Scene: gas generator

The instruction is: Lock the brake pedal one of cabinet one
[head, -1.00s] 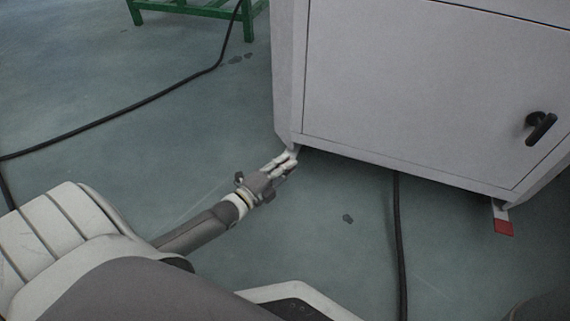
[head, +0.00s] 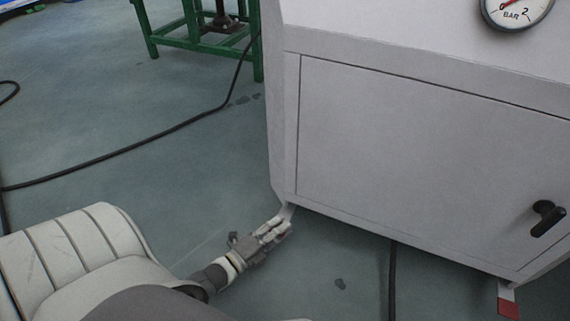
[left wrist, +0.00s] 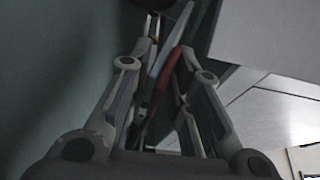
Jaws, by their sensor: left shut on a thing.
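The light grey cabinet (head: 420,150) fills the right of the head view. My left gripper (head: 284,222) is at its lower left corner, just above the floor. In the left wrist view my left gripper (left wrist: 164,62) is shut on a pedal (left wrist: 160,86), a thin light metal strip with a red part, which runs between the fingers. The fingers and the cabinet hide most of this pedal in the head view. A second pedal (head: 508,307) with a red tip sticks out under the cabinet's right corner. My right gripper is not in view.
A black handle (head: 547,217) juts from the cabinet door, and a gauge (head: 517,10) sits above. Black cables (head: 392,280) lie on the floor. A green metal frame (head: 200,45) stands at the back. The floor left of the cabinet is mostly clear.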

